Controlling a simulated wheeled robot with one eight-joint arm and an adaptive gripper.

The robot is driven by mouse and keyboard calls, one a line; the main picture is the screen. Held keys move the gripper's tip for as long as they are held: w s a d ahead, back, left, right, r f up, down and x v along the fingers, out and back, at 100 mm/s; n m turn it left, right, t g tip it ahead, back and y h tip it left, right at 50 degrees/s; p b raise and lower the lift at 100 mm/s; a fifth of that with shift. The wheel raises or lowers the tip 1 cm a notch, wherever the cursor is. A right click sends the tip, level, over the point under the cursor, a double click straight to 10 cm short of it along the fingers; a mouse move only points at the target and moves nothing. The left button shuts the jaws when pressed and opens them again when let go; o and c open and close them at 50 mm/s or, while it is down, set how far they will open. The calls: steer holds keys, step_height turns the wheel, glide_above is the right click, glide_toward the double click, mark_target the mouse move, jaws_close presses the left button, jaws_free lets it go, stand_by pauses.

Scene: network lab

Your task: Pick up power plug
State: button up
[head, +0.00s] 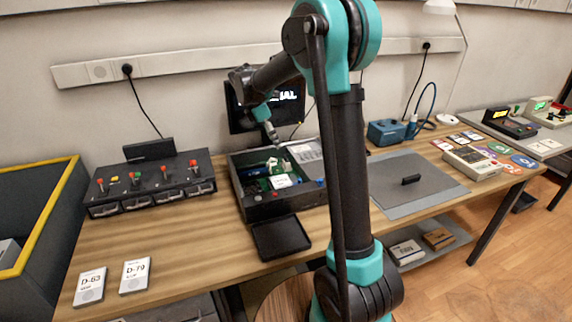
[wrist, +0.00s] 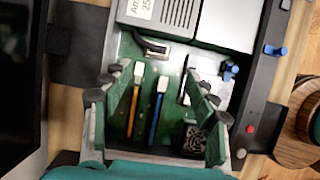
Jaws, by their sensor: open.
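I cannot tell for sure which thing is the power plug. Black plugs with cords sit in the wall rail at the left (head: 127,69) and right (head: 426,45) in the head view. A small black piece (head: 411,180) lies on the grey mat. My gripper (head: 272,136) is over the open dark case (head: 262,208). In the wrist view my gripper (wrist: 164,78) is open, its fingers apart above the green board. Between them show a yellow strip (wrist: 133,105) and a blue strip (wrist: 156,118) with pale ends. A black connector-like part (wrist: 150,45) lies beyond them.
A black panel with levers (head: 152,180) stands left of the case, and a black tray (head: 280,236) is in front. In the wrist view, blue knobs (wrist: 230,68) and a red button (wrist: 250,128) are at the right.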

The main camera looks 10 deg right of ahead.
mark_target(286, 160)
steer(key=x, duration=1.1)
steer(key=shift+w+f, duration=0.1)
steer(key=shift+w, duration=0.15)
steer(key=shift+c, duration=0.2)
steer(key=c, duration=1)
